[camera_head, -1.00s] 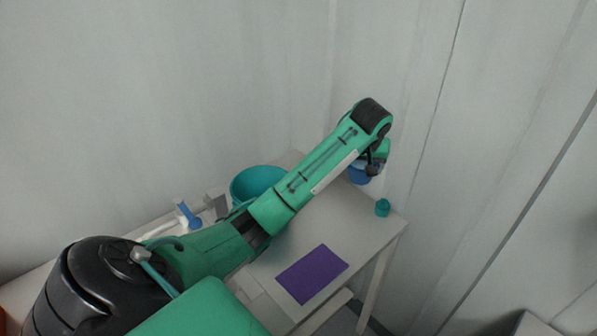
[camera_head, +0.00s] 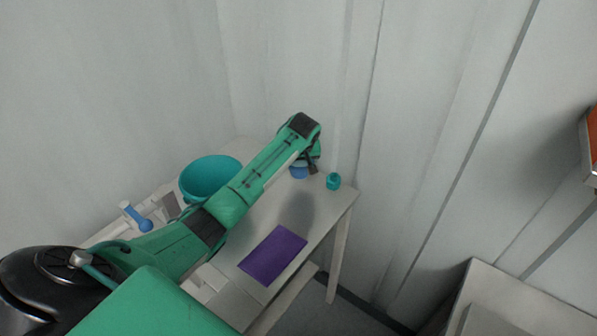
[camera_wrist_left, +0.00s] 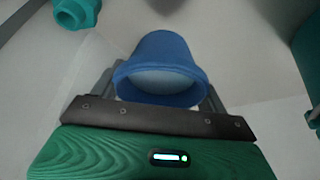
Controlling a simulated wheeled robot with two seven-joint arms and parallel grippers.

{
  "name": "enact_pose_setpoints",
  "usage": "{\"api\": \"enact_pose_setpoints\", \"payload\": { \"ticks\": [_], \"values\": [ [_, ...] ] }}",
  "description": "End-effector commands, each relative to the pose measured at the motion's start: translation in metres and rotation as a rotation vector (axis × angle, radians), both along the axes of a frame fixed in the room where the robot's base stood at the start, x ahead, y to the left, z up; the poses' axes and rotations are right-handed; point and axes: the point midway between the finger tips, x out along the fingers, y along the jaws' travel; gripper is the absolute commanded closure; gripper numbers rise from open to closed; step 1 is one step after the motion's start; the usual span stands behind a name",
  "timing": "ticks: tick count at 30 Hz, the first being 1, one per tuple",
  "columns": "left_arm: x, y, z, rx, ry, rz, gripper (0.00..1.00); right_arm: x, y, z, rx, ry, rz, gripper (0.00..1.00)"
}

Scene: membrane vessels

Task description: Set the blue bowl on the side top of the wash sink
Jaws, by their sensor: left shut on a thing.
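The blue bowl (camera_head: 299,171) is at the far end of the white table (camera_head: 335,207), partly hidden behind my left gripper (camera_head: 311,167). In the left wrist view the bowl (camera_wrist_left: 165,62) sits between the two fingers of the left gripper (camera_wrist_left: 160,95), its rim towards the camera. The gripper is shut on it. I cannot tell whether the bowl touches the table. A pale grey box-like unit (camera_head: 500,285) shows at the lower right; I cannot tell if it is the wash sink. My right gripper is not in view.
A small teal pot (camera_head: 333,181) stands near the bowl, and also shows in the left wrist view (camera_wrist_left: 76,12). A large teal tub (camera_head: 205,175), a purple mat (camera_head: 272,254) and a blue-and-white item (camera_head: 137,218) are on the table. An orange-faced object (camera_head: 593,140) is at the right edge.

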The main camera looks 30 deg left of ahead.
Motion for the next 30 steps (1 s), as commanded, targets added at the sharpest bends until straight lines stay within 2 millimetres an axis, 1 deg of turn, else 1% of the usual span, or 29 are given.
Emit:
{"api": "enact_pose_setpoints", "payload": {
  "ticks": [5, 10, 13, 15, 25, 26, 27, 29, 30],
  "values": [
    [0.000, 0.000, -0.015, -0.001, 0.001, 0.000, 0.58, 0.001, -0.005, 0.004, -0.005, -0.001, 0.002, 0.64],
    [0.000, 0.000, -0.039, 0.000, 0.002, -0.001, 0.58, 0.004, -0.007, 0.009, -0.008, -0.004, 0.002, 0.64],
    [0.000, 0.000, -0.051, -0.001, 0.001, 0.000, 0.58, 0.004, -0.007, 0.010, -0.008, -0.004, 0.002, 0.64],
    [0.000, 0.000, -0.055, 0.000, -0.001, 0.000, 0.58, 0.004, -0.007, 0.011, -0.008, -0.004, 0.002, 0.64],
    [0.000, 0.000, -0.058, -0.001, -0.001, 0.000, 0.58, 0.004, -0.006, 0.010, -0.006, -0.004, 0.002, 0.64],
    [0.000, 0.000, -0.059, 0.000, 0.000, 0.000, 0.22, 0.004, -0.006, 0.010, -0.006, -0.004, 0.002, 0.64],
    [0.000, 0.000, -0.058, 0.000, 0.000, 0.000, 0.14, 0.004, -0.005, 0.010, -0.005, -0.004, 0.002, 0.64],
    [0.000, 0.000, -0.058, 0.000, 0.000, 0.000, 0.02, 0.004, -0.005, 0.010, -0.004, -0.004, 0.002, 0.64],
    [0.000, 0.000, -0.058, 0.000, 0.000, 0.000, 0.02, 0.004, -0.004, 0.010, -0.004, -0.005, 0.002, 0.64]
  ]
}}
